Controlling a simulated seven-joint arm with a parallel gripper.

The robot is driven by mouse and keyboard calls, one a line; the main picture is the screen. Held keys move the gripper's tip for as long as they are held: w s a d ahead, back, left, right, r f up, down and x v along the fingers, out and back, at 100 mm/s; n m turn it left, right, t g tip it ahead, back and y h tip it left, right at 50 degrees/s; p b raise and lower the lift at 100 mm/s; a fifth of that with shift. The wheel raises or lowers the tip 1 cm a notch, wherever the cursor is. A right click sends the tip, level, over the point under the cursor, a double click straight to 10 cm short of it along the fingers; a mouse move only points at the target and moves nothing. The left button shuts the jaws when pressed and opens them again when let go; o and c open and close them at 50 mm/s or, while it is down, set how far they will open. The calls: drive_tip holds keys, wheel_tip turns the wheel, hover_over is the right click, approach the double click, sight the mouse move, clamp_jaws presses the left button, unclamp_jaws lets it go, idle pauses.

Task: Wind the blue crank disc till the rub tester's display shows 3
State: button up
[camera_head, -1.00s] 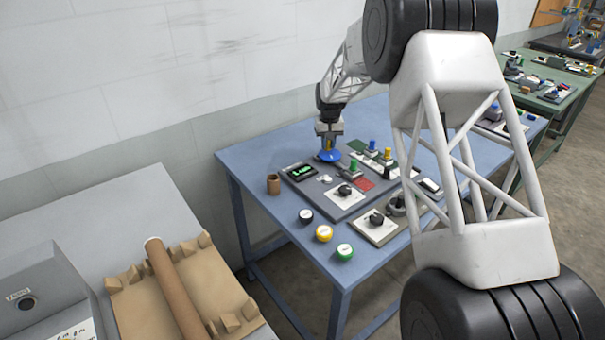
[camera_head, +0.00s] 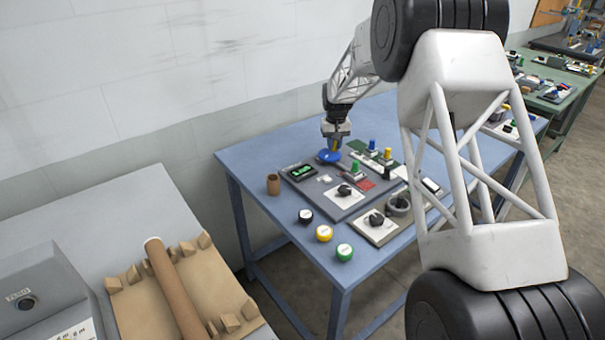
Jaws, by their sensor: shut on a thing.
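The blue crank disc (camera_head: 327,157) lies at the back left of the grey tester board on the blue table. My gripper (camera_head: 334,147) points down at the right part of the disc and is shut on it, by a grip part that my fingers hide. The rub tester's dark display (camera_head: 301,172) is in front and to the left of the disc. It shows green digits that are too small to read for certain.
A brown cup (camera_head: 273,184) stands left of the board. Several knobs and coloured posts crowd the board right of the disc.

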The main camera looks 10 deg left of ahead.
sight(338, 156)
drive_tip(key=shift+s+d, duration=0.25)
drive_tip(key=shift+d, duration=0.1)
drive_tip(key=shift+s+d, duration=0.4)
drive_tip(key=shift+s, duration=1)
